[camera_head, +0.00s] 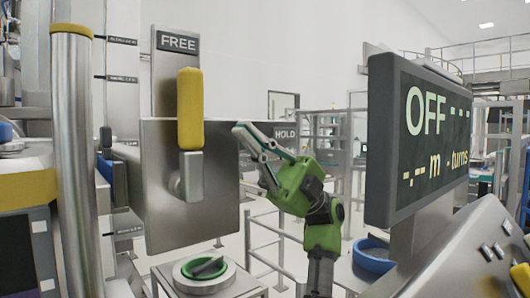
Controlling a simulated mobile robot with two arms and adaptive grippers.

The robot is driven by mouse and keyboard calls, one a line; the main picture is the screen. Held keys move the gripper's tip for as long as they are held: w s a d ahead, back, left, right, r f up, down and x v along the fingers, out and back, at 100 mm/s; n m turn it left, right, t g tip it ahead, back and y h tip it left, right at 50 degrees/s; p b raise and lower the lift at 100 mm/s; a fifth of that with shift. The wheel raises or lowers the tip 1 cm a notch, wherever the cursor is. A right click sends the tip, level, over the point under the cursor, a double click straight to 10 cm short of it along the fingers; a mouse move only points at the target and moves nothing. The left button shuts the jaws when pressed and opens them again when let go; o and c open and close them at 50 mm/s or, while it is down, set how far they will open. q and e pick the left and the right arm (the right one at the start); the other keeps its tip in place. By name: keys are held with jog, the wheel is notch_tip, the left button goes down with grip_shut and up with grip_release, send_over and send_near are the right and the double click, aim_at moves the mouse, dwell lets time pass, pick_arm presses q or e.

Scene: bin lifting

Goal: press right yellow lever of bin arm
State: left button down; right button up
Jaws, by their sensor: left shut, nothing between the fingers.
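A yellow lever (190,108) stands upright on a grey metal plate (222,205), with a grey bracket at its lower end. A "FREE" sign (178,42) is above it and a "HOLD" label (285,133) is to its right. My left gripper (243,133) is just right of the lever in the picture, in front of the plate. Its fingers are shut and empty, pointing up and left, with a visible gap to the lever. A second yellow piece (521,277) shows in part at the lower right edge; I cannot tell what it is. My right gripper is out of view.
A dark display (437,140) reading "OFF" stands to the right of my arm. A green round knob (206,268) sits below the plate. A thick metal post (75,150) is at left. Railings (270,240) are behind.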

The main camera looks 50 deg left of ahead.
pick_arm(q)
jog(key=v, duration=0.5)
jog(key=shift+w, duration=0.1)
jog(key=shift+f, duration=0.1)
dwell(0.4)
